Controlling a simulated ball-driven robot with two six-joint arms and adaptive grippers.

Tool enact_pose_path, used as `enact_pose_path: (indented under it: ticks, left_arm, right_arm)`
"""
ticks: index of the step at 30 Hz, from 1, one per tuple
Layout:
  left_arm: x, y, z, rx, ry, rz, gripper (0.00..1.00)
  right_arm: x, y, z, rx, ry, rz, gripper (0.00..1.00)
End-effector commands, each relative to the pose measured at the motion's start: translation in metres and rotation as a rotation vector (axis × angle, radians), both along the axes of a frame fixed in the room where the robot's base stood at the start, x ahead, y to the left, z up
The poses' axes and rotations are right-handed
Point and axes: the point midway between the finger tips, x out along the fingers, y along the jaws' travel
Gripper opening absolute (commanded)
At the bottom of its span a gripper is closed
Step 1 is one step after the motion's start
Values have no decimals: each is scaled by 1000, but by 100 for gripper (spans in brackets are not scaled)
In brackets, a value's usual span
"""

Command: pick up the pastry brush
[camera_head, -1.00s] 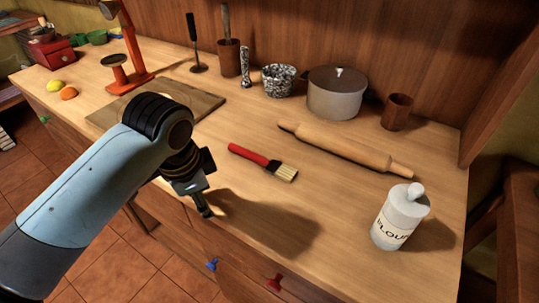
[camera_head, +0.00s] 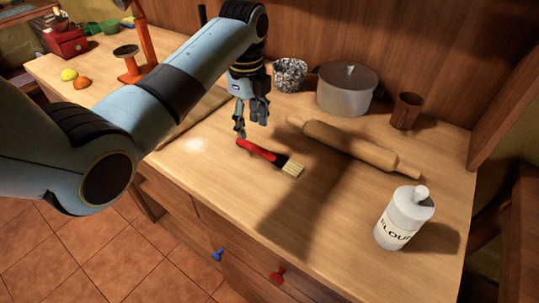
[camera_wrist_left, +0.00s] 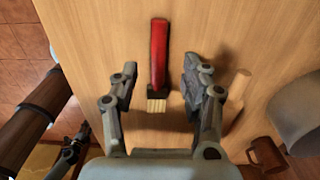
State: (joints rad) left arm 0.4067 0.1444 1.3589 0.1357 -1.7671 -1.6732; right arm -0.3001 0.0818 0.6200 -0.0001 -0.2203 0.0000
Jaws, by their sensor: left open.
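The pastry brush (camera_head: 271,157) lies flat on the wooden counter. It has a red handle, a dark ferrule and pale bristles that point to the lower right in the head view. My left gripper (camera_head: 251,128) is above the handle end, pointing down, open and empty. In the left wrist view the brush (camera_wrist_left: 158,58) shows between and beyond the two open fingers of my left gripper (camera_wrist_left: 155,88), with its bristles toward the gripper's base. The fingers look apart from the brush. My right gripper is not in view.
A rolling pin (camera_head: 350,145) lies to the right of the brush. Behind stand a grey pot (camera_head: 346,92), a speckled mortar (camera_head: 289,75) and a brown cup (camera_head: 406,111). A flour jar (camera_head: 403,219) is near the right front. The counter in front of the brush is clear.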

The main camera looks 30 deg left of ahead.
Motion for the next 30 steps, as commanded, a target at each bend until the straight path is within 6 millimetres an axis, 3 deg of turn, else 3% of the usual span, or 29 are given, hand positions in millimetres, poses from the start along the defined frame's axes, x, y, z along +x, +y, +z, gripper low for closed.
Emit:
enact_pose_path:
  ticks: [5,13,22,30]
  left_arm:
    - [-2,0,-15,0,3,1,46]
    - [-3,-1,-55,0,1,2,46]
    - [-3,-1,-61,1,-1,2,46]
    - [-3,-1,-61,1,-1,2,11]
  right_arm:
    - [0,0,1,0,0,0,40]
    - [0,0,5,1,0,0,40]
    - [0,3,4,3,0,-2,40]
    - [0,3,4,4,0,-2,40]
